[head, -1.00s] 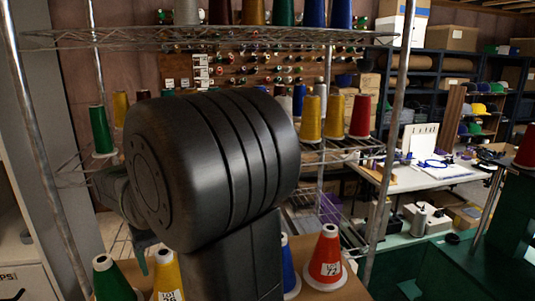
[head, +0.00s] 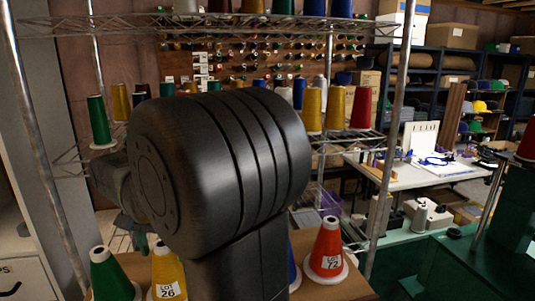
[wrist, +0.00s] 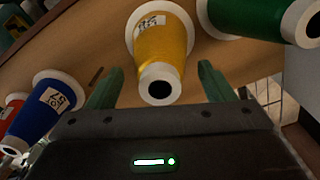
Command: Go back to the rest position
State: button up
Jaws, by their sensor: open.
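In the wrist view my gripper (wrist: 158,84) is open, with its two green fingers apart. A yellow thread cone (wrist: 160,45) shows beyond and partly between the fingers; I cannot tell whether it touches them. The yellow cone with a "LOT 26" label also shows in the head view (head: 168,272), partly behind my arm. In the head view my dark arm covers the middle, and most of the gripper is hidden behind it.
A green cone (head: 112,276) stands left of the yellow one, and a red "72" cone (head: 327,250) and a partly hidden blue cone (head: 293,268) stand to the right. A wire rack (head: 210,27) with several cones rises behind. A white worktable (head: 425,172) is at the right.

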jog(key=m+b, duration=0.1)
jog(key=m, duration=0.3)
jog(key=shift+m, duration=0.3)
jog(key=shift+f+b, duration=0.35)
jog(key=shift+b, duration=0.2)
jog(key=shift+r+p, duration=0.4)
jog(key=shift+r, duration=0.35)
jog(key=shift+d, duration=0.1)
